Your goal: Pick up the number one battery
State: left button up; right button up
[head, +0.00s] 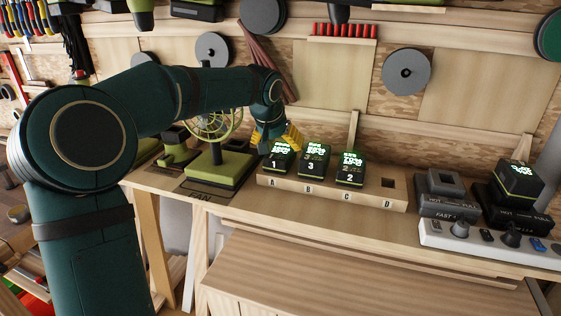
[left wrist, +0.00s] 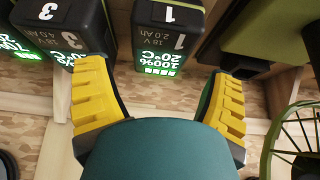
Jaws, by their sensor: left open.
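The number one battery (head: 276,161) is a black block with a glowing green and white display, standing in slot A of a wooden holder (head: 328,196). The number three battery (head: 313,163) stands in slot B and the number two battery (head: 350,173) in slot C. My left gripper (head: 281,138), with yellow fingers, is at battery one and partly covers its top. In the left wrist view the open left gripper (left wrist: 160,75) has battery one (left wrist: 164,38) ahead, between its fingers. Battery three (left wrist: 68,28) is close beside one finger. My right gripper is out of view.
Slot D (head: 388,183) is empty. A green fan (head: 215,168) stands just left of the holder. To the right are chargers (head: 447,205), one with a battery (head: 518,182), and a power strip (head: 490,245). The bench front (head: 350,280) is clear.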

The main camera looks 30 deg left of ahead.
aim_at(280, 152)
pick_arm(q)
jog(key=shift+s+b+x, duration=0.15)
jog(key=shift+b+x, duration=0.2)
jog(key=shift+x, duration=1)
jog(key=shift+s+b+x, duration=0.2)
jog(key=shift+b+x, duration=0.1)
jog(key=shift+x, duration=1)
jog(key=shift+w+f, duration=0.15)
jog(key=shift+f, duration=0.1)
jog(key=shift+w+d+f, duration=0.1)
jog(key=c, duration=1)
